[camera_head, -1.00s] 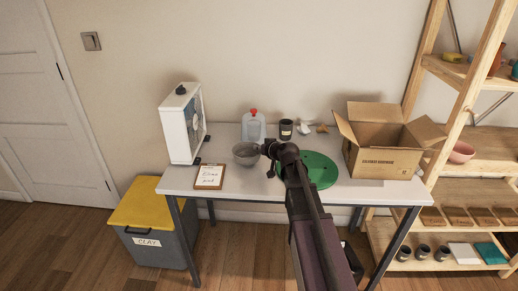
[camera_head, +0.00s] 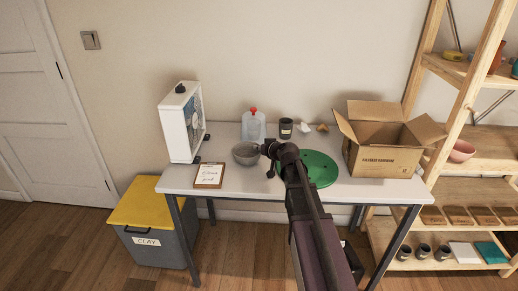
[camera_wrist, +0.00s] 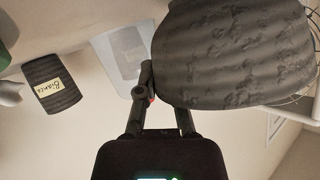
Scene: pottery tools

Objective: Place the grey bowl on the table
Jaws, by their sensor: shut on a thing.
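The grey bowl (camera_head: 246,154) is at the middle-left of the white table (camera_head: 225,180), between the white fan and the green disc. In the wrist view the bowl (camera_wrist: 235,55) fills the upper right, its ridged side close to the camera. My gripper (camera_head: 268,150) reaches the bowl's right side. In the wrist view the gripper (camera_wrist: 158,85) is shut on the bowl's edge. The bowl looks roughly level in the head view. Whether its base touches the tabletop cannot be told.
A white fan (camera_head: 180,122), a clipboard (camera_head: 209,175), a clear jug with red cap (camera_head: 253,126), a dark labelled cup (camera_head: 286,129), a green disc (camera_head: 320,168) and an open cardboard box (camera_head: 385,143) surround the bowl. The table's front edge is clear between clipboard and arm.

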